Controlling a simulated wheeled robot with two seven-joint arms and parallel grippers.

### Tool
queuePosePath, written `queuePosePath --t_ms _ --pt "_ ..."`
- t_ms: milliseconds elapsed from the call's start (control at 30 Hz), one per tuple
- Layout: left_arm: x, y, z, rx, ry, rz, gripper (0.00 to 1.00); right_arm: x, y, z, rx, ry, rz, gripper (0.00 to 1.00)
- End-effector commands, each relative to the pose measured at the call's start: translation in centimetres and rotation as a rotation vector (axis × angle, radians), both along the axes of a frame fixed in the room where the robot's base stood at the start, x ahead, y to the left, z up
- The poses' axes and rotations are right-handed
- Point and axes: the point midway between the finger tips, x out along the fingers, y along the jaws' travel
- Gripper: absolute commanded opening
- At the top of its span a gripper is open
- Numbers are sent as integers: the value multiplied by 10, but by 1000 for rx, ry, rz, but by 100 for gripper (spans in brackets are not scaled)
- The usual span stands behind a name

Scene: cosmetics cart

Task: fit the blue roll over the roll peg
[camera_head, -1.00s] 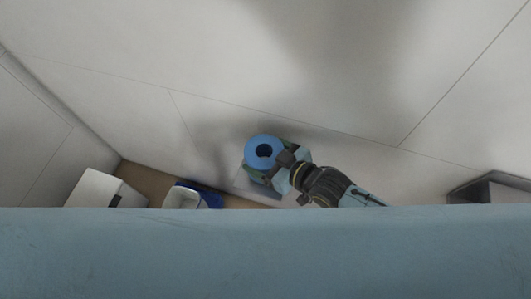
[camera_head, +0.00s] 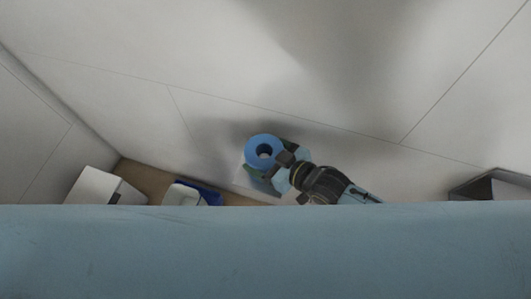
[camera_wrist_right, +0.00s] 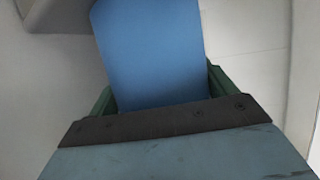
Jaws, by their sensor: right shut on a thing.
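The blue roll (camera_head: 262,142) is upright in the head view, its dark round hole facing up. My right gripper (camera_head: 274,166) is shut on the roll, its arm coming in from the lower right. In the right wrist view the roll (camera_wrist_right: 150,55) stands as a blue block between the green fingers (camera_wrist_right: 160,95). The roll peg is not clearly made out in either view. I cannot tell whether the roll is around a peg. My left gripper is not in view.
A wide light-blue surface (camera_head: 265,250) fills the bottom of the head view and hides what lies below it. A white box (camera_head: 92,186) and a white container (camera_head: 182,194) beside a blue item stand at the left. A dark-edged bin (camera_head: 490,187) is at the right.

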Motion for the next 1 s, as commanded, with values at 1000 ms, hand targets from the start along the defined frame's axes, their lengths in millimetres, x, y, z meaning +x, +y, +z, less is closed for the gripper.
queuePosePath --t_ms 1000 --pt "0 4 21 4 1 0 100 -62 -72 39 -1 3 1 100"
